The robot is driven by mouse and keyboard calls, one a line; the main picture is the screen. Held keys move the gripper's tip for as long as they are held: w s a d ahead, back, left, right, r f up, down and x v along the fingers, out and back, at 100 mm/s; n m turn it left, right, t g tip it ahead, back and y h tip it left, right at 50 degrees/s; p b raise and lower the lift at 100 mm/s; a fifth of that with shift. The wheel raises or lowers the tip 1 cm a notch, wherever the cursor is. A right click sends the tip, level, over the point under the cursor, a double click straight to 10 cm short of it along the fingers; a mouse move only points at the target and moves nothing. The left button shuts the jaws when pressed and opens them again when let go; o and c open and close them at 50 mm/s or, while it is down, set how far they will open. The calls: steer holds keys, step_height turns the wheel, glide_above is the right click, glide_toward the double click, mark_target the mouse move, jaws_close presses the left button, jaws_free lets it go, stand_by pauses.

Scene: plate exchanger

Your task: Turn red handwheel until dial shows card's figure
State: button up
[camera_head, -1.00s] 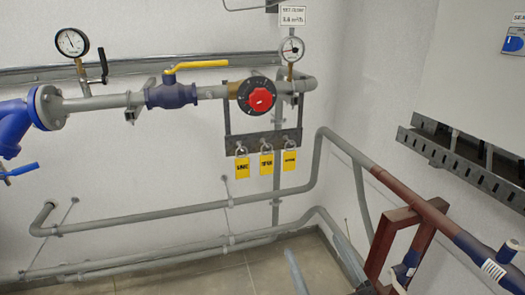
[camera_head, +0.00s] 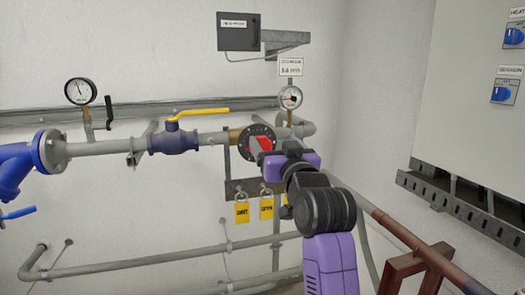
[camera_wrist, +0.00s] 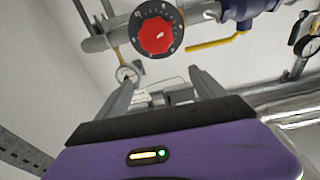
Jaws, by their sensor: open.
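The red handwheel (camera_head: 265,143) sits on a black round scale plate on the grey pipe; my arm partly covers it. It shows whole in the wrist view (camera_wrist: 155,36), past my fingertips. My gripper (camera_head: 258,149) is at the handwheel in the head view. Its fingers (camera_wrist: 161,76) are spread in the wrist view with nothing between them; I cannot tell whether they touch the wheel. The round white dial (camera_head: 290,97) stands above the pipe, just right of the wheel; its needle figure is too small to read. The card (camera_head: 291,66) hangs above the dial, its figure blurred now.
A blue valve with a yellow lever (camera_head: 198,112) is left of the wheel. Another gauge (camera_head: 80,91) stands farther left. Yellow tags (camera_head: 242,212) hang on padlocks below. A dark box (camera_head: 239,31) is above, and a white cabinet (camera_head: 470,90) with blue switches is at right.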

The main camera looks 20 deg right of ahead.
steer(key=w+f+g+p, duration=0.1)
steer(key=w+f, duration=0.3)
steer(key=w, duration=0.4)
steer(key=shift+w+a+f+n+g+p, duration=0.2)
steer(key=shift+w+a+n+g+p, duration=0.1)
steer(key=shift+p, duration=0.25)
steer(key=c, duration=1.4)
